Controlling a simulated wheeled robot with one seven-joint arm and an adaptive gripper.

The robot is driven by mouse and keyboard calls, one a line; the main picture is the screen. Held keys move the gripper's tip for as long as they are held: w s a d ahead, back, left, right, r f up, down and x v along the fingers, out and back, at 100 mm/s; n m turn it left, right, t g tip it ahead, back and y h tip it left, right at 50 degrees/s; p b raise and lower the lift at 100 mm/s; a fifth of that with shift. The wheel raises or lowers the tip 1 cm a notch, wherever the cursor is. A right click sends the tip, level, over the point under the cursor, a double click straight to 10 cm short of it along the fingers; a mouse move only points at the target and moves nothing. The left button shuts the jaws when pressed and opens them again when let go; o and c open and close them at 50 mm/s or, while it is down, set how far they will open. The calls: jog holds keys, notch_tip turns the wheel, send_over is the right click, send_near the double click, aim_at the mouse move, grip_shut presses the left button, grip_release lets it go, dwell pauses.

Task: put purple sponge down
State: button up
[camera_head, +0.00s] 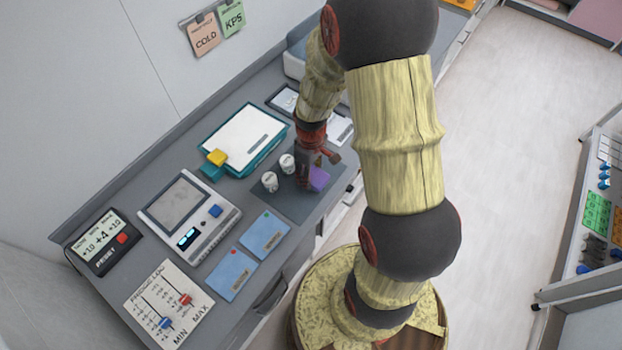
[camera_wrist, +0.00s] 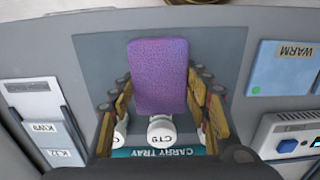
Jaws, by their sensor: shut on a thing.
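The purple sponge (camera_wrist: 158,75) stands out between the two fingers of my gripper (camera_wrist: 161,105) in the wrist view. My gripper is shut on it. In the head view the sponge (camera_head: 319,179) shows beside my gripper (camera_head: 312,172), over or on a dark grey mat on the counter. I cannot tell whether the sponge touches the mat. A white bottle marked CT9 (camera_wrist: 161,132) is close behind the sponge, and other white bottles are partly hidden by the fingers.
The dark mat (camera_head: 296,205) has bare room at its front. Two white bottles (camera_head: 270,181) stand close to my gripper. A teal carry tray (camera_head: 232,171) with a yellow block (camera_head: 217,157) lies behind. Blue cards (camera_head: 264,234) and a scale-like device (camera_head: 190,215) lie left.

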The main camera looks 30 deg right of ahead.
jog(key=shift+w+d+f, duration=0.2)
jog(key=shift+w+f, duration=0.05)
jog(key=shift+f, duration=0.3)
jog(key=shift+f+b, duration=0.35)
jog(key=shift+f, duration=1)
jog(key=shift+f, duration=0.2)
jog(key=o, duration=1.6)
jog(key=shift+c, duration=0.2)
jog(key=shift+r, duration=0.15)
